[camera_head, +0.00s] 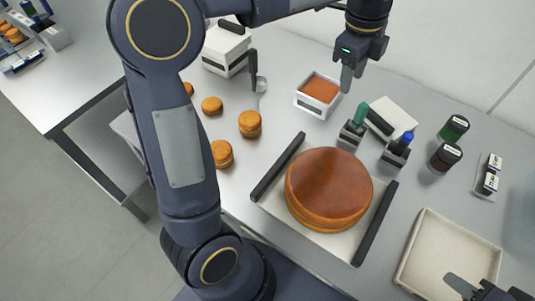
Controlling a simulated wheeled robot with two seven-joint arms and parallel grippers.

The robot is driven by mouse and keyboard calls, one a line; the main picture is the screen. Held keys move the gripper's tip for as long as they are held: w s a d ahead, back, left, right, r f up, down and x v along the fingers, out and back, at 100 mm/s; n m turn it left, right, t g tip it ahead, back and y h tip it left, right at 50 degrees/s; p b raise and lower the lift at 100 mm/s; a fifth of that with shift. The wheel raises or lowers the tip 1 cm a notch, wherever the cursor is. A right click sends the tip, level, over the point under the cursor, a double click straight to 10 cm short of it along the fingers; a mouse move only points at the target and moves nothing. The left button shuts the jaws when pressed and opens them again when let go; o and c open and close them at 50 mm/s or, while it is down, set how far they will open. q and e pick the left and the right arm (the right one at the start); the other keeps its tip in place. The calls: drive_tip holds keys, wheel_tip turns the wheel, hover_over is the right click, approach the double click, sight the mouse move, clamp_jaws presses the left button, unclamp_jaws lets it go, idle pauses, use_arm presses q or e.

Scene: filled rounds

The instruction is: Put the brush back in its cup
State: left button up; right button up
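I cannot make out for certain which thing is the brush. A green-handled tool (360,113) stands upright in a small grey holder (351,133). A blue-handled tool (403,140) stands in a similar holder (394,157) to its right. My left gripper (346,85) points down beside the white tub of orange-brown filling (304,104), above and behind the green handle. Its fingers are seen edge-on, so its opening and anything between them are unclear. My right gripper (490,288) is at the bottom right, over the cream tray's near edge, fingers apart, partly cut off.
A round brown cake (329,187) sits on a board with dark side bars (375,224). Two jars (446,156) stand at right. The cream tray (425,225) looks empty.

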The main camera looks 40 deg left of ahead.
use_arm(q)
drive_tip(key=s+a+f+n+t+h, duration=0.1)
drive_tip(key=s+a+n, duration=0.2)
drive_tip(key=s+n, duration=0.25)
drive_tip(key=s+a+f+n+t+h, duration=0.1)
drive_tip(key=s+a+n, duration=0.3)
drive_tip(key=s, duration=0.3)
drive_tip(key=s+f+n+t, duration=0.1)
drive_tip(key=s+f+n, duration=0.2)
drive_tip(key=s+f+n+t+h, duration=0.1)
drive_tip(key=s+f+n, duration=0.1)
drive_tip(key=s+n, duration=0.2)
drive_tip(key=s+f+n, duration=0.3)
drive_tip(key=s+n, duration=0.1)
drive_tip(key=shift+s+d+f+t, duration=0.1)
drive_tip(key=shift+d+f+t, duration=0.2)
drive_tip(key=shift+t, duration=0.1)
